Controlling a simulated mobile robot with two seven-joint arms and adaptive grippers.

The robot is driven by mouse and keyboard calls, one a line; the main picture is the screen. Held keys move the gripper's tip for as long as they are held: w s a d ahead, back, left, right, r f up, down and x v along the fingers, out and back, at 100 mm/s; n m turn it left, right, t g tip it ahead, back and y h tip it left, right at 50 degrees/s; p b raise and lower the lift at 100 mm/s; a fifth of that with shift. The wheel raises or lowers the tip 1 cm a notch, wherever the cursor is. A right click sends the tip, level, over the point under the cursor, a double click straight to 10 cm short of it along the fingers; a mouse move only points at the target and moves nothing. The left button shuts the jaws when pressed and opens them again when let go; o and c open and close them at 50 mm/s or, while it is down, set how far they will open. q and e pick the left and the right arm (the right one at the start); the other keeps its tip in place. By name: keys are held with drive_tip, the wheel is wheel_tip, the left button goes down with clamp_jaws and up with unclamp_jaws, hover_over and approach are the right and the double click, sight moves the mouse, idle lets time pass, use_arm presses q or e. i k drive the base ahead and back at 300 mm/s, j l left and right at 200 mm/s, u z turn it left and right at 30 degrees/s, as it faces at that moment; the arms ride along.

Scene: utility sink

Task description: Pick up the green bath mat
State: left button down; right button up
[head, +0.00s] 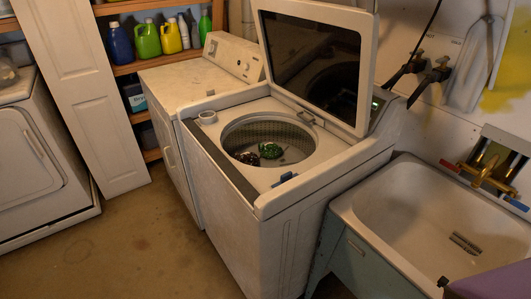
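A small bundled green item (270,150), which looks like the green bath mat, lies inside the drum of the open top-load washer (275,225). It sits toward the far side of the drum and looks crumpled. A dark reddish-brown item (247,158) lies just left of it in the drum. Whether the two touch is hard to tell. Neither of my grippers is in view.
The washer lid (312,60) stands raised behind the drum. A utility sink (415,225) with a brass faucet (488,170) is at the right. A purple item (495,283) shows at the bottom right. Bare floor (120,240) lies left of the washer.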

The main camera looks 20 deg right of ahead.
sight(270, 150)
drive_tip(key=i+j, duration=0.45)
drive_tip(key=i, duration=0.2)
drive_tip(key=i+j, duration=0.5)
drive_tip(key=i, duration=0.15)
drive_tip(key=i+j, duration=0.45)
drive_tip(key=i, duration=0.2)
drive_tip(key=i+j, duration=0.5)
drive_tip(key=i, duration=0.2)
drive_tip(key=i+j+z, duration=0.1)
drive_tip(key=z, duration=0.3)
drive_tip(key=i+j+z, duration=0.15)
drive_tip(key=z, duration=0.2)
drive_tip(key=i+j+z, duration=0.1)
drive_tip(key=j+z, duration=0.15)
drive_tip(key=z, duration=0.15)
